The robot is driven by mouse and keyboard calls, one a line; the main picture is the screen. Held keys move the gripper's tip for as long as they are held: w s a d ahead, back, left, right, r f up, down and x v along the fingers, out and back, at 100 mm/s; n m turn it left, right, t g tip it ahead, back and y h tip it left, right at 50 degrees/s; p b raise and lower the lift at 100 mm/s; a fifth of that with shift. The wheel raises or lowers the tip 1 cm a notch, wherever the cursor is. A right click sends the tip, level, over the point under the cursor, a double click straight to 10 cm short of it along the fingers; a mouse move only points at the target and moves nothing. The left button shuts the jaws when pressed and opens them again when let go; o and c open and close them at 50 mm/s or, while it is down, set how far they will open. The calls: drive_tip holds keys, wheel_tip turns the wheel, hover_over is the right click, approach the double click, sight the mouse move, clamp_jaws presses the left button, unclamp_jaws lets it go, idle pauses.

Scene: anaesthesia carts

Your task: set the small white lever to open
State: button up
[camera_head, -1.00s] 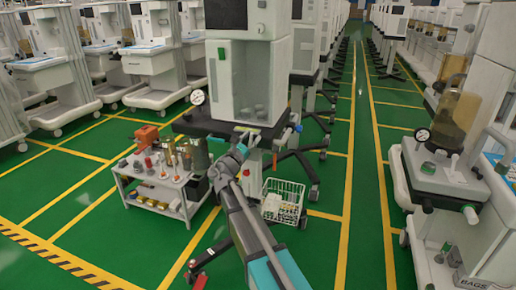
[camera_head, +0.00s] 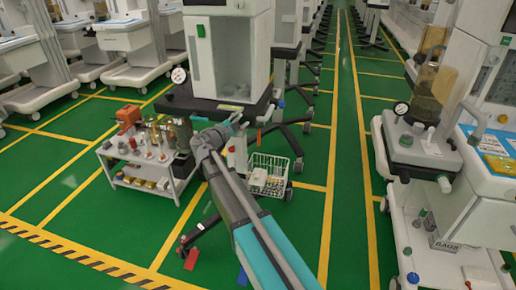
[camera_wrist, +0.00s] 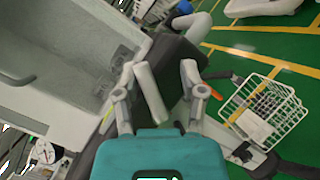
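A small white lever (camera_wrist: 151,92) shows in the wrist view, a short pale bar slanting between my gripper's fingers. My gripper (camera_wrist: 158,78) is open, with its two grey fingertips apart on either side of the lever. The left finger is close to the lever; I cannot tell whether it touches. In the head view my gripper (camera_head: 238,120) is at the front edge of the cart's dark shelf (camera_head: 205,104). The lever is too small to make out there.
A white wire basket (camera_head: 268,176) hangs low to the right of my gripper and shows in the wrist view (camera_wrist: 265,108). A small trolley (camera_head: 150,166) with bottles stands to the left. Another cart (camera_head: 420,150) stands at the right. The green aisle between is clear.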

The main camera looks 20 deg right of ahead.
drive_tip(key=m, duration=0.1)
drive_tip(key=m+g+y+p, duration=0.1)
drive_tip(key=shift+s+d+f+m, duration=0.15)
drive_tip(key=shift+d+f+m, duration=0.1)
drive_tip(key=shift+f+m, duration=0.05)
drive_tip(key=v, duration=1.4)
drive_tip(key=s+d+m+g+y+p, duration=0.55)
drive_tip(key=s+d+p, duration=0.25)
drive_tip(key=d+p, duration=0.3)
drive_tip(key=s+r+m+g+y+p, duration=0.2)
drive_tip(key=s+r+m+y+p, duration=0.1)
drive_tip(key=s+y+p, duration=0.2)
drive_tip(key=s+a+r+m+g+y+p, duration=0.1)
drive_tip(key=s+r+m+g+y+p, duration=0.1)
drive_tip(key=s+p, duration=0.5)
drive_tip(key=shift+s+r+m+y+p, duration=0.3)
drive_tip(key=shift+r+m+y+p, duration=0.6)
drive_tip(key=shift+m+y+p, duration=0.6)
drive_tip(key=shift+n, duration=0.25)
